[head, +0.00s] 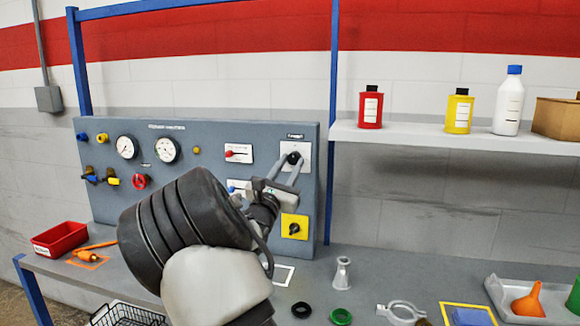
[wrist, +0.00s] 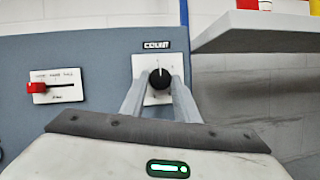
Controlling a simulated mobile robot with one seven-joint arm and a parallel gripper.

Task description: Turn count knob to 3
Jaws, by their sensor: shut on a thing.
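The count knob (wrist: 160,78) is black and round and sits on a white plate under a "COUNT" label in the wrist view. In the head view the knob (head: 293,158) is at the upper right of the grey panel. My gripper (wrist: 160,84) has one finger on each side of the knob and is shut on it; it also shows in the head view (head: 287,166). A light pointer mark shows near the knob's top. The plate's numbers are too small to read, so I cannot tell the setting.
A red-handled slider (wrist: 38,87) is left of the knob on the panel (head: 235,132). A shelf (head: 450,139) with bottles juts out at the right. Below, the bench (head: 370,275) holds a red bin (head: 60,238), a wire basket (head: 125,315) and loose parts.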

